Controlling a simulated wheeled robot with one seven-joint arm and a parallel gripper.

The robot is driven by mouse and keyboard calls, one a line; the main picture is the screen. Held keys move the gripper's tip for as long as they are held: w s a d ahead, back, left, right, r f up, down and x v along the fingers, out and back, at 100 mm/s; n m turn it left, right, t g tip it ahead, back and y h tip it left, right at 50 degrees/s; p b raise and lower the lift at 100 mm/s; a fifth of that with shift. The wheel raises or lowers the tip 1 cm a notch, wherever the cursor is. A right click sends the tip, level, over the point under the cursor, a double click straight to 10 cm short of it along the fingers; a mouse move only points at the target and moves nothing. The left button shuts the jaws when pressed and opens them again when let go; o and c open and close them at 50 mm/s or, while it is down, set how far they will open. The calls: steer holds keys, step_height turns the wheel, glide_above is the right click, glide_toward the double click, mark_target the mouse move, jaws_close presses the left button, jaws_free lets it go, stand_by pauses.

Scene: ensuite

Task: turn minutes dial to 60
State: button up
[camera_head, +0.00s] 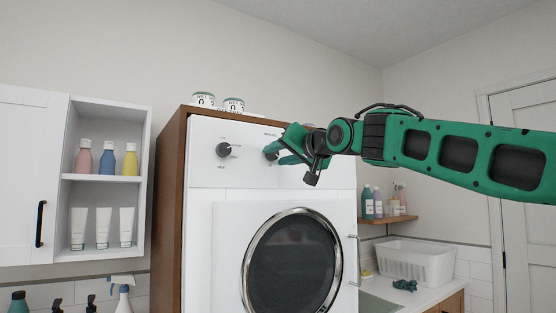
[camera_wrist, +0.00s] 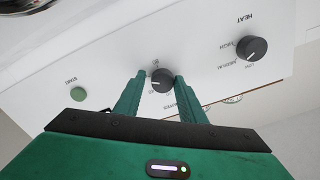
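The minutes dial (camera_wrist: 162,80) is a dark round knob on the white front panel (camera_wrist: 210,65) of the machine. In the wrist view it sits between the two green fingertips of my gripper (camera_wrist: 160,77), one on each side. A narrow gap seems to show at the left finger; firm contact cannot be made out. The labels around the dial are partly hidden by the fingers, so its exact setting is unclear. In the head view my gripper (camera_head: 282,153) is at the panel and partly covers the minutes dial (camera_head: 270,153).
The heat dial (camera_wrist: 251,48) is to the right in the wrist view, and the green start button (camera_wrist: 78,94) to the left. The round door (camera_head: 292,265) is below the panel. Two cups (camera_head: 203,100) stand on top. An open shelf (camera_head: 105,178) with bottles is at left.

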steer(key=shift+o, duration=0.5)
steer(key=shift+w, duration=0.1)
steer(key=shift+r, duration=0.1)
steer(key=shift+s+d, duration=0.1)
steer(key=shift+s, duration=0.15)
steer(key=v, duration=1)
steer(key=shift+s+d, duration=0.1)
